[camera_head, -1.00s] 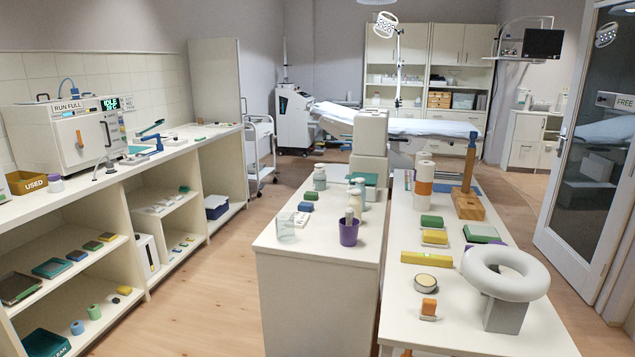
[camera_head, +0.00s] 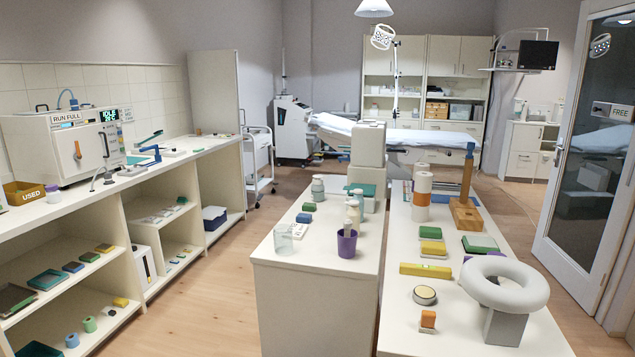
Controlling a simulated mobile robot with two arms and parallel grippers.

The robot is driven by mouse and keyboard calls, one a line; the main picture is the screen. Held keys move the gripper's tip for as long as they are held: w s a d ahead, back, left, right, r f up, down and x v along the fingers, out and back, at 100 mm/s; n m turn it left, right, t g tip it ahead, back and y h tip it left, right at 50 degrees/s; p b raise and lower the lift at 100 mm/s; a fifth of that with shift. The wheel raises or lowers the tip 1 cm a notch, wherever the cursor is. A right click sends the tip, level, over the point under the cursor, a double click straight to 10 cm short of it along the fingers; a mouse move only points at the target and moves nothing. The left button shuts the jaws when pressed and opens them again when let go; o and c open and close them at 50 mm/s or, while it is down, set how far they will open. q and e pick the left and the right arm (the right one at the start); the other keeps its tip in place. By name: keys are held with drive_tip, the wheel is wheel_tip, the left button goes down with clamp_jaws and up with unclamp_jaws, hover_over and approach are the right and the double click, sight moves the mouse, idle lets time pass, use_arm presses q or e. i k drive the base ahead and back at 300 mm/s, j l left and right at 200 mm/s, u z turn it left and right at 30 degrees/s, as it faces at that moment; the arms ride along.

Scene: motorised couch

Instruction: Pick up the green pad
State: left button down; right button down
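Several green things could be the pad; I cannot tell which is meant. A green block (camera_head: 430,232) lies on the right table, just behind a yellow one. A wider, flat green piece (camera_head: 480,243) lies to its right, behind the grey ring. A small green piece (camera_head: 309,207) lies on the middle counter, near a blue one. Another small green item (camera_head: 182,200) is on the left shelving. Neither of my grippers is in view.
The right table (camera_head: 393,305) also bears a grey ring (camera_head: 505,282) on a block, a yellow level (camera_head: 425,270) and a wooden stand (camera_head: 466,214). A purple cup (camera_head: 346,244) stands on the middle counter (camera_head: 300,258). Clear wooden floor (camera_head: 215,300) runs left of this counter.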

sight(308, 208)
drive_tip(key=i+j+u, duration=0.2)
drive_tip(key=j, duration=0.25)
drive_tip(key=j+u, duration=0.15)
drive_tip(key=j, duration=0.25)
drive_tip(key=i+j+u, duration=0.2)
drive_tip(key=j, duration=0.2)
drive_tip(key=i+j+u, duration=0.45)
drive_tip(key=j, duration=0.15)
drive_tip(key=i+j+u, duration=0.45)
drive_tip(key=i+j+z, duration=0.2)
drive_tip(key=i, duration=0.3)
drive_tip(key=i+z, duration=0.25)
drive_tip(key=i, duration=0.2)
drive_tip(key=i+l+z, duration=0.15)
drive_tip(key=i+z, duration=1.1)
